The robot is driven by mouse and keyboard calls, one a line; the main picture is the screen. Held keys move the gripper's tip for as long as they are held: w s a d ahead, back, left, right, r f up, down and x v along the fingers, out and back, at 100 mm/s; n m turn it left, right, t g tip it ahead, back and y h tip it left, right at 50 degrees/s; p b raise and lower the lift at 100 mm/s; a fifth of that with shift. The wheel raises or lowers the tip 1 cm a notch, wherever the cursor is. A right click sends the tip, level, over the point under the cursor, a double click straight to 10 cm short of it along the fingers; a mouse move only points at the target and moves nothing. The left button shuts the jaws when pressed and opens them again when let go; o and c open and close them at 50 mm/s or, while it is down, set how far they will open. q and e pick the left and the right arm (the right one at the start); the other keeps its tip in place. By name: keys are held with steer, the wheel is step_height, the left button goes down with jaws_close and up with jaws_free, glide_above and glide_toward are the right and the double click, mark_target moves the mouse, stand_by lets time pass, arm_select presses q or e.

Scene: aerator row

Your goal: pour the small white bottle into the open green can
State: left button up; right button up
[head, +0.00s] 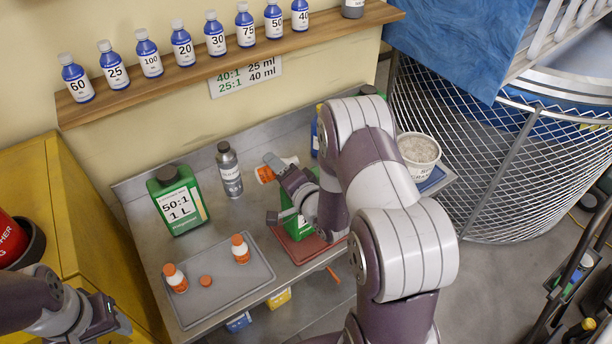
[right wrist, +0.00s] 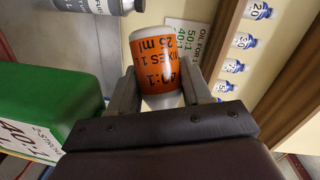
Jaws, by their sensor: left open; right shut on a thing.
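My right gripper (head: 276,168) is shut on a small white bottle (head: 290,161) with an orange label, also seen in the right wrist view (right wrist: 165,72), where the label reads 40:1, 25 ml. In the head view the bottle is tilted far over, nearly lying, above the bench. A green can (head: 292,222) stands below on a red tray, mostly hidden by my right arm. Its side with a 40:1 label shows in the right wrist view (right wrist: 40,122); its opening is hidden. I cannot tell whether liquid is flowing. My left gripper (head: 122,326) is open and empty at the lower left.
A capped green can (head: 180,200) marked 50:1 and a grey bottle (head: 229,170) stand on the bench. A grey tray (head: 215,300) holds two orange-capped bottles (head: 240,248) and a loose orange cap (head: 205,281). A white tub (head: 418,155) stands right. Blue bottles line the shelf (head: 150,88).

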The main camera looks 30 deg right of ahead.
mark_target(291, 160)
steer(key=shift+f+m+t+b, duration=0.3)
steer(key=shift+f+m+b, duration=0.1)
steer(key=shift+m+b, duration=0.15)
steer(key=shift+r+m, duration=0.3)
steer(key=shift+m, duration=0.15)
steer(key=shift+d+r+m+t, duration=0.15)
steer(key=shift+r+m+t, duration=0.6)
steer(key=shift+m, duration=0.45)
stand_by(1.1)
steer(key=shift+s+d+f+m+t+b, duration=0.15)
steer(key=shift+f+m+t+b, duration=0.1)
steer(key=shift+m+b, duration=0.6)
stand_by(0.8)
steer(key=shift+d+r+m+t, duration=0.2)
steer(key=shift+r+m+t, duration=0.15)
steer(key=shift+m, duration=0.5)
